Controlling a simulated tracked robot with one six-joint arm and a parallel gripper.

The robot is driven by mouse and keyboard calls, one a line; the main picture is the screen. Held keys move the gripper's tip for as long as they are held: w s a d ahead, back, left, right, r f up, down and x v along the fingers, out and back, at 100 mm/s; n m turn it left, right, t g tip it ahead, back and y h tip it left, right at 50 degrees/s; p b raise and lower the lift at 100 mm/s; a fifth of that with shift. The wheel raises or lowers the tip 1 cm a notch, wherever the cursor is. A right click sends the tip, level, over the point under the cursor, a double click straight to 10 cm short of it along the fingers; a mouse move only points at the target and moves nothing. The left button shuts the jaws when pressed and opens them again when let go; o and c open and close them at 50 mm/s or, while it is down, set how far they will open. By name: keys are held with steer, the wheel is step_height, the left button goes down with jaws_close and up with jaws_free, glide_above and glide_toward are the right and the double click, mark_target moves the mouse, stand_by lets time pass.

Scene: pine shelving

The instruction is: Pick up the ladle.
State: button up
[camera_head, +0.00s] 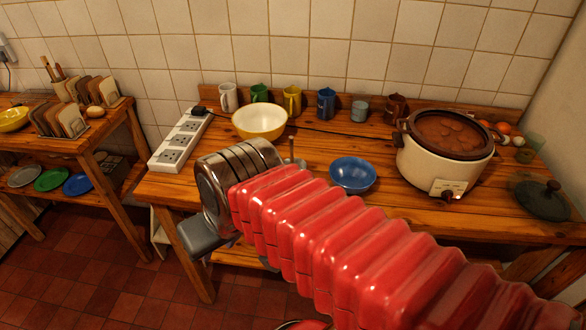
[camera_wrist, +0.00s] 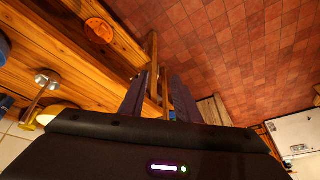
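What looks like the ladle stands upright on the pine worktop, a thin shaft (camera_head: 291,148) just right of my steel wrist in the head view; its lower part is partly hidden by my arm. In the wrist view its silver end (camera_wrist: 47,78) shows at the left, with the shaft running down the picture. My gripper (camera_wrist: 159,92) has its two dark fingers apart, with nothing held between them. It is off the worktop's front edge, above the floor, apart from the ladle.
A cream bowl (camera_head: 260,119), white power strip (camera_head: 180,140), blue bowl (camera_head: 352,174) and slow cooker (camera_head: 445,152) surround the ladle. Several mugs (camera_head: 292,101) line the wall. A dark lid (camera_head: 542,200) lies at the right. A side table with bread racks (camera_head: 72,122) stands left.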

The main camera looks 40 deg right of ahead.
step_height(320, 180, down, 5)
steer(key=w+d+m+g+y, duration=0.2)
steer(key=m+y, duration=0.4)
steer(key=m, duration=0.4)
steer(key=w+d+r+m+t+y, duration=0.1)
steer(key=w+d+m+t, duration=0.25)
steer(key=d+m, duration=0.3)
steer(key=w+d+m+t+y, duration=0.1)
steer(key=w+d+m+t, duration=0.1)
steer(key=d+m+t, duration=0.4)
steer(key=s+d+m+t+h, duration=0.2)
steer(key=d+m, duration=0.3)
steer(key=d, duration=0.4)
steer(key=s+d+m+t+h, duration=0.1)
steer(key=d+m+t+h, duration=0.2)
steer(key=d, duration=0.6)
steer(key=shift+s+d+r+m+h, duration=0.2)
steer(key=shift+s+m+h, duration=0.2)
steer(key=shift+m+h, duration=0.5)
steer(key=shift+w+t, duration=0.15)
steer(key=shift+t, duration=0.1)
steer(key=w, duration=0.8)
steer(key=shift+w+a, duration=0.15)
steer(key=shift+a, duration=0.3)
